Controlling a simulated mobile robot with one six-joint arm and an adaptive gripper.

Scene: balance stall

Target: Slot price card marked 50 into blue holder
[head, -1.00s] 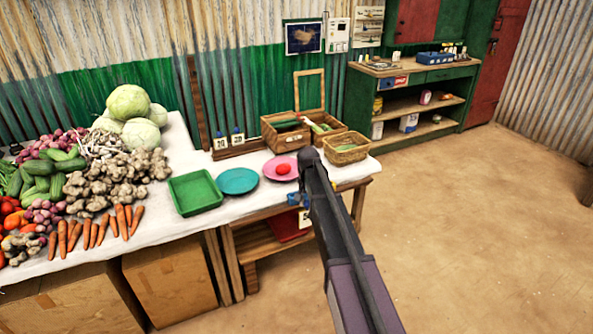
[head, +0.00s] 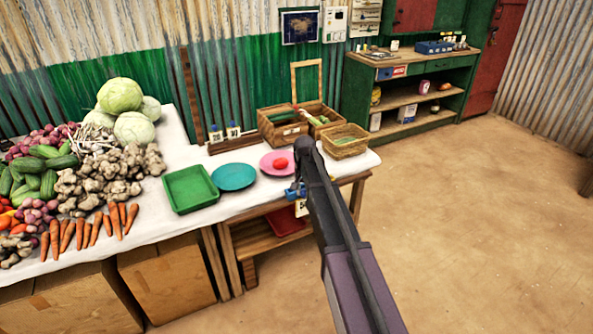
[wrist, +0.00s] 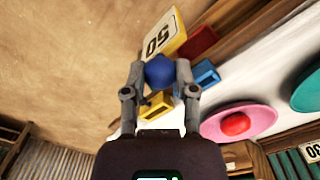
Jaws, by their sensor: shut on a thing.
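The price card (wrist: 162,36) marked 50 is yellow-edged and cream-faced; its number looks upside down in the wrist view. My gripper (wrist: 160,72) is shut on a round blue knob at the card's near end. In the head view the card (head: 301,208) hangs in front of the table's front edge, partly hidden by my arm. The blue holder (wrist: 206,75), a small slotted block, sits right of my fingers, near the table edge. A yellow holder (wrist: 157,106) shows between and below my fingers. The card is apart from the blue holder's slot.
A pink plate (head: 268,165) with a red tomato, a teal plate (head: 234,177) and a green tray (head: 190,188) line the table. A wicker basket (head: 346,143) stands at the right corner. A red object (wrist: 197,42) lies beside the card. The floor at right is clear.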

